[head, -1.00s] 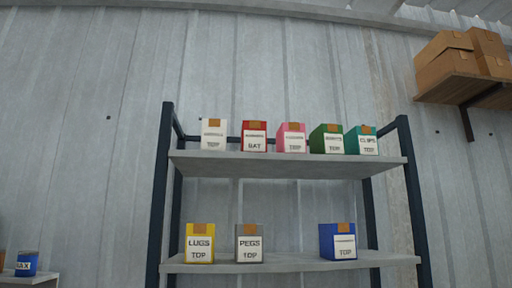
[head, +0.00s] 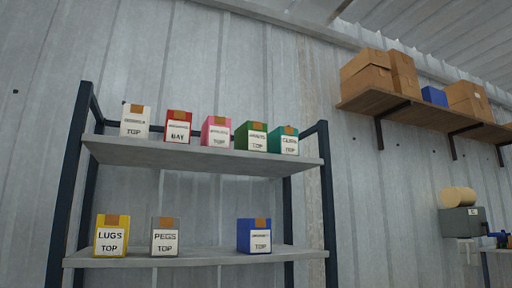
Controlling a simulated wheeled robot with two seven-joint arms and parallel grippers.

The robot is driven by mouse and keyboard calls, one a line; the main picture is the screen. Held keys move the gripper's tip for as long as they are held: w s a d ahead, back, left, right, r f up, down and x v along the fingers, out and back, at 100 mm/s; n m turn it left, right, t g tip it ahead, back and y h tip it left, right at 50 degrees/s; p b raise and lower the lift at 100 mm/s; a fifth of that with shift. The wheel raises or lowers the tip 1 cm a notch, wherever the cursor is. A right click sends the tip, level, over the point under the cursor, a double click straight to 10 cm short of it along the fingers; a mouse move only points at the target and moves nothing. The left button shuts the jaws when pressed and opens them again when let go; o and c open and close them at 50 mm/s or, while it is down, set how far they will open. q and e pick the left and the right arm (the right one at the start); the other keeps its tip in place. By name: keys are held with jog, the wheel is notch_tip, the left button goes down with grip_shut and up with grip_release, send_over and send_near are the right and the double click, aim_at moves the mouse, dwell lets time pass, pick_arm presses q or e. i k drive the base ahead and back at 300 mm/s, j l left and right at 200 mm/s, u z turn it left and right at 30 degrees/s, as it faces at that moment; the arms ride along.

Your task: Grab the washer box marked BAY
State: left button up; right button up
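A red box (head: 178,127) stands on the upper shelf, second from the left. Its white label reads BAY on the lower line; the upper line is small and blurred. A white box (head: 135,121) stands to its left, labelled TOP. A pink box (head: 216,131), a green box (head: 250,137) and a teal box (head: 284,140) stand to its right; their lower lines look like TOP. Neither of my grippers shows in the head view.
The dark-framed rack has an upper shelf (head: 205,157) and a lower shelf (head: 200,256). The lower one holds a yellow LUGS box (head: 111,236), a grey PEGS box (head: 164,237) and a blue box (head: 254,236). A wall shelf (head: 420,109) with cartons hangs at right.

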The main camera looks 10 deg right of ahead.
aim_at(178, 123)
jog(key=i+l+u, duration=0.1)
jog(key=u, duration=0.25)
jog(key=i+l+u, duration=0.1)
jog(key=u, duration=0.3)
jog(key=i+l+u, duration=0.15)
jog(key=u, duration=0.2)
jog(key=i+l+u, duration=0.1)
jog(key=l, duration=0.3)
jog(key=i+l, duration=0.25)
jog(key=l, duration=0.15)
jog(key=i+l+u, duration=0.15)
jog(key=l, duration=0.2)
jog(key=i+l, duration=0.15)
jog(key=l, duration=0.3)
jog(key=i+l+u, duration=0.15)
jog(key=l, duration=0.25)
